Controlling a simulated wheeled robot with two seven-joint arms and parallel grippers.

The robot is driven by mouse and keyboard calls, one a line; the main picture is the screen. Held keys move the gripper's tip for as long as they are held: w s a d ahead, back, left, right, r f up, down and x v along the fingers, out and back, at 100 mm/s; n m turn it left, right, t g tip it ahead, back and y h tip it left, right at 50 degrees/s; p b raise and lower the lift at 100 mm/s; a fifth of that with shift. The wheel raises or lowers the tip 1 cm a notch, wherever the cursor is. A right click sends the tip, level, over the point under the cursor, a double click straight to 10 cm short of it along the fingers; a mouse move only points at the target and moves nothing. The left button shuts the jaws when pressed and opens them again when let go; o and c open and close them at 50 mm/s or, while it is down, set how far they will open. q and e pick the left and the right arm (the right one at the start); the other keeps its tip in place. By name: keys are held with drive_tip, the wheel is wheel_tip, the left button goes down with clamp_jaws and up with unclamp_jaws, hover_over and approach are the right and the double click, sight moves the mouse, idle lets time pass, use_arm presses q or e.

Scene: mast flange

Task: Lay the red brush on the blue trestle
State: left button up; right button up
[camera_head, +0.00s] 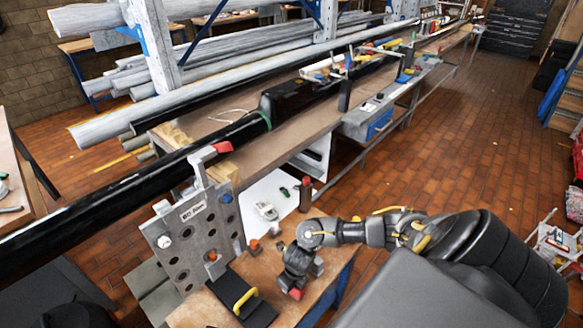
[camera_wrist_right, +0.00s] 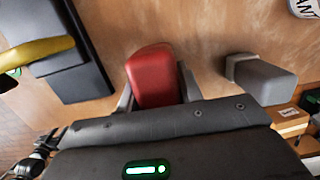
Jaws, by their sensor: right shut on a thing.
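My right gripper (camera_head: 296,284) is low over the near wooden worktable (camera_head: 275,300). In the right wrist view its two fingers stand either side of a red block-shaped object (camera_wrist_right: 152,75), which I take for the red brush, and are shut on it. The brush's lower part is hidden by the gripper body, and only a bit of red shows in the head view (camera_head: 295,294). A blue support (camera_head: 342,290) shows under the worktable's right edge; I cannot tell whether it is the blue trestle. My left gripper is not in view.
A dark plate with a yellow handle (camera_head: 245,299) lies left of my right gripper. A grey perforated plate (camera_head: 195,238) stands behind it. A grey block (camera_wrist_right: 260,80) is close right of the brush in the wrist view. A long black mast (camera_head: 100,202) crosses the left.

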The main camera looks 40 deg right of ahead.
drive_tip(key=o, duration=1.1)
drive_tip(key=shift+f, duration=0.1)
drive_tip(key=shift+r, duration=0.2)
drive_tip(key=s+r, duration=0.1)
drive_tip(key=r, duration=0.2)
drive_tip(key=s+r+p, duration=0.1)
drive_tip(key=r, duration=0.3)
drive_tip(key=r+p, duration=0.1)
drive_tip(key=r, duration=0.2)
drive_tip(key=shift+s+d+r, duration=0.1)
drive_tip(key=shift+s+r, duration=0.25)
drive_tip(key=shift+s, duration=0.05)
